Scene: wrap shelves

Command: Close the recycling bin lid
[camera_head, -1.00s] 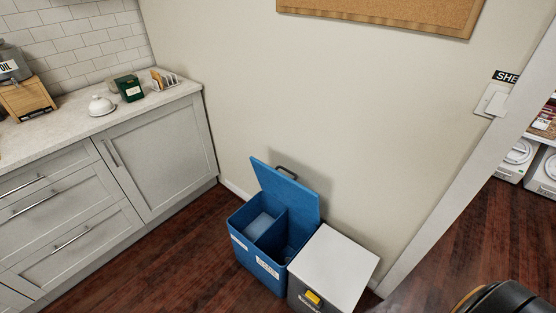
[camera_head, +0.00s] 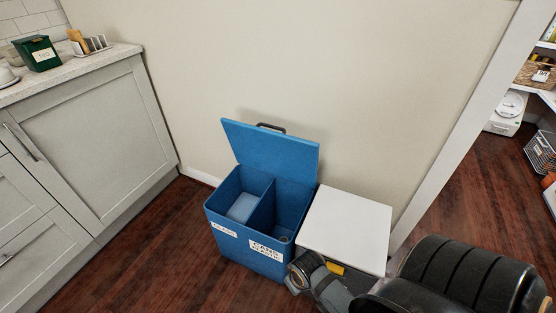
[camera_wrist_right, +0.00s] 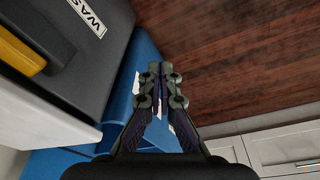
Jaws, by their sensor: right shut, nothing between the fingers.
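The blue recycling bin (camera_head: 229,247) stands on the floor against the wall, with two compartments. Its blue lid (camera_head: 270,148) is open, raised above the back edge and tilted toward the wall, with a dark handle (camera_head: 271,127) at the top. A pale blue thing (camera_head: 242,207) lies in the left compartment; the front has white labels, one reading CANS. My right arm enters at the lower right in the head view, in front of the grey bin; its fingers are not clear there. In the right wrist view my right gripper (camera_wrist_right: 160,72) is shut and empty, close to the blue bin (camera_wrist_right: 116,104). My left gripper is out of view.
A grey waste bin with a white lid (camera_head: 347,228) and yellow tab (camera_head: 335,268) stands right beside the blue bin. A kitchen cabinet (camera_head: 90,140) is at the left. A doorway frame (camera_head: 455,135) rises at the right. Dark floor (camera_head: 165,250) lies clear between cabinet and bins.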

